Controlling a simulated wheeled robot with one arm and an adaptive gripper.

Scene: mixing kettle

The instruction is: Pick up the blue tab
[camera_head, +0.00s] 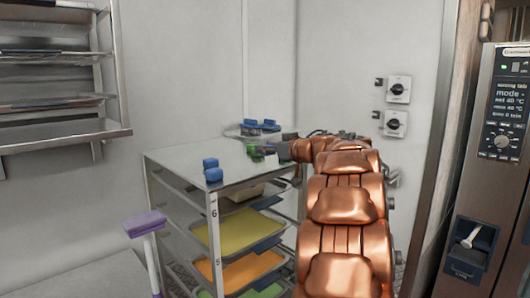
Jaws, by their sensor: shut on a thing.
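Two small blue tabs stand near the left front of the steel rack's top (180,158), one (210,163) just behind the other (213,175). More blue pieces (250,124) (270,125) sit at the back of the top, by a round grey rim. My gripper (257,152) is low over the right part of the top, right of the two front tabs and apart from them. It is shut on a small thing. Green shows at its tips; I cannot tell whether this is finger or held thing, and the grip is too small to make out.
The rack holds yellow (240,232), orange (238,268) and green (262,291) trays below its top. A purple-headed tool (144,223) stands at left front. Wall shelves (60,132) are at left, a control panel (503,115) at right. The top's middle is clear.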

